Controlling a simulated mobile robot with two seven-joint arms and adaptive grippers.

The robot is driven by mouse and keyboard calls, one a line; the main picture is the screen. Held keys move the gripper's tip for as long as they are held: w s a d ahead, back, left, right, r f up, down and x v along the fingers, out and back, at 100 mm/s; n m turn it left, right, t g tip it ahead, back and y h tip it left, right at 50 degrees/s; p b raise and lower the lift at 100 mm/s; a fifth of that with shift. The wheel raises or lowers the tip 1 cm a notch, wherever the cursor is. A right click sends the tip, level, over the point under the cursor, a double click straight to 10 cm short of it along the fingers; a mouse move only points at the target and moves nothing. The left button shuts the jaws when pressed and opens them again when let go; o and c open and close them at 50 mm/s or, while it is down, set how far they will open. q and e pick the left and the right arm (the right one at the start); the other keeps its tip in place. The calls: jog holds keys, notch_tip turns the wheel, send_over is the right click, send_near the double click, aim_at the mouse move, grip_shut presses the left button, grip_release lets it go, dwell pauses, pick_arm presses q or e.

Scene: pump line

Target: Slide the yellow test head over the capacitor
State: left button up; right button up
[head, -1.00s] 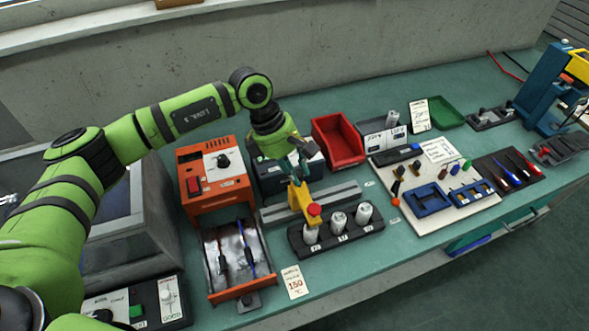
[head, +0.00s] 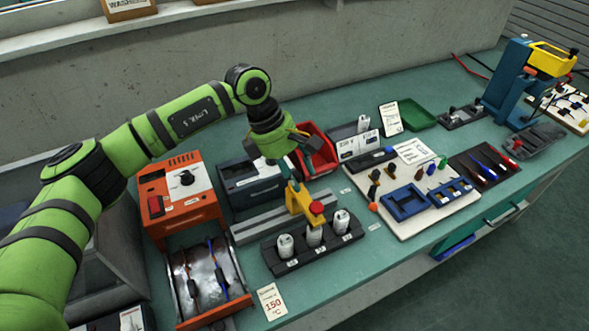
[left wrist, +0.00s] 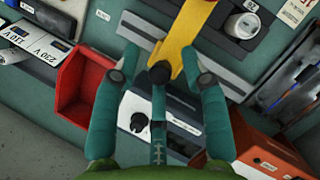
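The yellow test head (head: 297,200) with a red knob (head: 316,208) sits on a grey rail (head: 255,230). Its front end stands above or just behind the middle capacitor (head: 314,236) in a black holder (head: 290,264); I cannot tell exact alignment or contact. White capacitors stand on either side, left (head: 285,246) and right (head: 341,222). My left gripper (head: 290,180) is at the rear of the test head. In the left wrist view its parted fingers (left wrist: 162,62) straddle the yellow body (left wrist: 186,28), with gaps beside it. My right gripper is not seen.
An orange unit (head: 178,205) with an open drawer (head: 213,312) stands left of the holder. A dark blue box (head: 245,182) and red bin (head: 318,150) are behind the rail. A white board (head: 410,228) with blue trays lies right.

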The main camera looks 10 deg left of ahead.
pick_arm(q)
jog(key=shift+w+a+r, duration=0.1)
jog(key=shift+a, duration=0.1)
jog(key=v, duration=1.1)
jog(key=shift+r, duration=0.4)
jog(key=shift+r, duration=0.1)
